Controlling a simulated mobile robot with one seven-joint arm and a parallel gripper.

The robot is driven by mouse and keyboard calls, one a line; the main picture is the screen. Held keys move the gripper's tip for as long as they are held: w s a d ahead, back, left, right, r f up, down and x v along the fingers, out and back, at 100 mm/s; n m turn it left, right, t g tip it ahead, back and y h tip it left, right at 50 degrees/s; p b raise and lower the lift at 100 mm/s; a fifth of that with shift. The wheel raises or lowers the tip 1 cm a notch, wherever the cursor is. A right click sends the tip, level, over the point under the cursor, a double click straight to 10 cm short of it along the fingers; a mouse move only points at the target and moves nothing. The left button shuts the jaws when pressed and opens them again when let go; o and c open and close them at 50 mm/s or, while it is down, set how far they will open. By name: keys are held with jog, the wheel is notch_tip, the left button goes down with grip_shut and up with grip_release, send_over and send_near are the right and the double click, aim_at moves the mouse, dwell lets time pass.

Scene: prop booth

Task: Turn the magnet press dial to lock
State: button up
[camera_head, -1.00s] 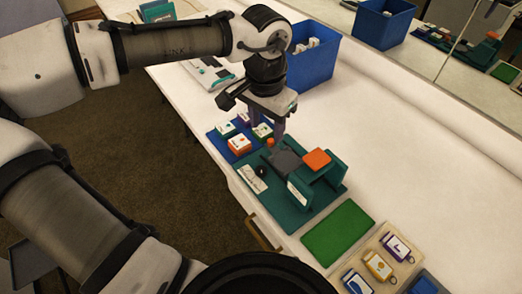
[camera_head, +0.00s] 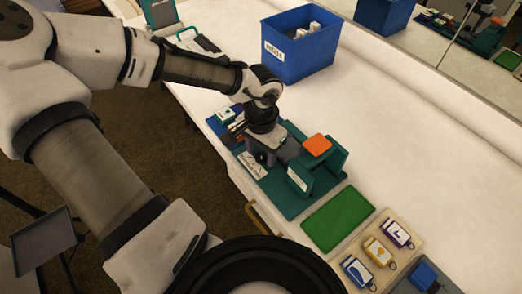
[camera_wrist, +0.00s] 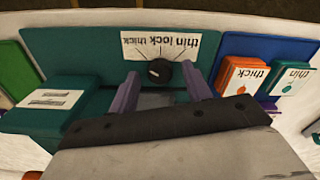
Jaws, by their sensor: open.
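The teal magnet press (camera_head: 325,170) stands on its teal base at the table's near edge, with an orange pad on top. In the wrist view, its round black dial (camera_wrist: 159,71) has a white mark on the left side, toward "thick". The label strip (camera_wrist: 170,46) behind it reads thick, lock and thin, upside down. My gripper (camera_wrist: 160,86) is open, with one purple finger on each side in front of the dial; I cannot tell if they touch it. In the head view my gripper (camera_head: 265,158) is low over the base and mostly hides the dial.
A blue tray (camera_wrist: 250,45) with orange and teal boxes lies beside the press base. A green mat (camera_head: 338,218) and a beige board (camera_head: 352,247) with several tags lie on the other side. A blue bin (camera_head: 300,60) stands behind.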

jog(key=shift+f, duration=0.1)
jog(key=c, duration=1)
jog(key=shift+p, duration=0.3)
jog(key=shift+r+m+p, duration=0.25)
jog(key=shift+m+p, duration=0.65)
jog(key=shift+p, duration=0.05)
jog(key=m+p, duration=0.2)
jog(key=shift+m, duration=0.3)
jog(key=m+p, duration=0.2)
jog(key=m, duration=0.1)
jog(key=shift+f+m+p, duration=0.1)
jog(key=shift+m+p, duration=0.2)
jog(key=shift+f+m+p, duration=0.1)
jog(key=shift+m+p, duration=0.3)
jog(key=shift+m, duration=1.4)
